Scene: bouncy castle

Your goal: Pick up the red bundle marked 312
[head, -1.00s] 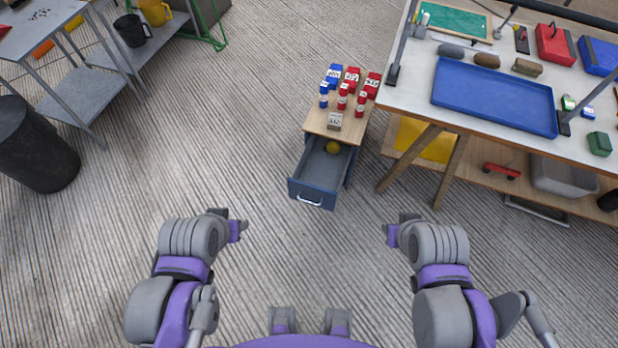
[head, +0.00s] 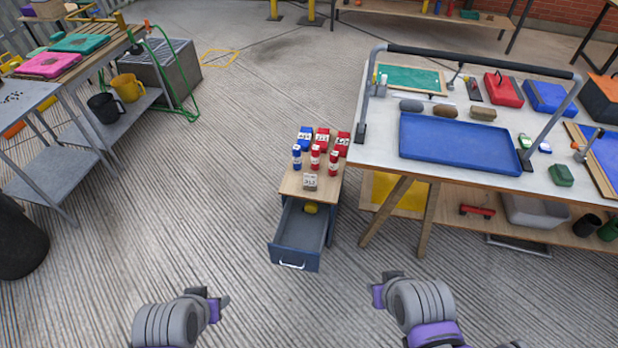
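Two red bundles with white labels, one in the middle (head: 322,140) and one at the right (head: 343,144), sit at the back of a small wooden-topped cabinet (head: 290,186). Their numbers are too small for me to read surely, so I cannot tell which is marked 312. A blue bundle (head: 304,138) is left of them. My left gripper (head: 222,304) is low in the view, left of and nearer than the cabinet. My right gripper (head: 378,291) is low, right of the cabinet. Both are apart from the bundles, and their finger openings are unclear.
A blue bottle (head: 297,158), two red bottles (head: 315,157) (head: 333,163) and a grey labelled block (head: 310,181) stand before the bundles. The cabinet's drawer (head: 292,258) is open with a yellow ball (head: 311,208) inside. A workbench (head: 375,150) stands close right.

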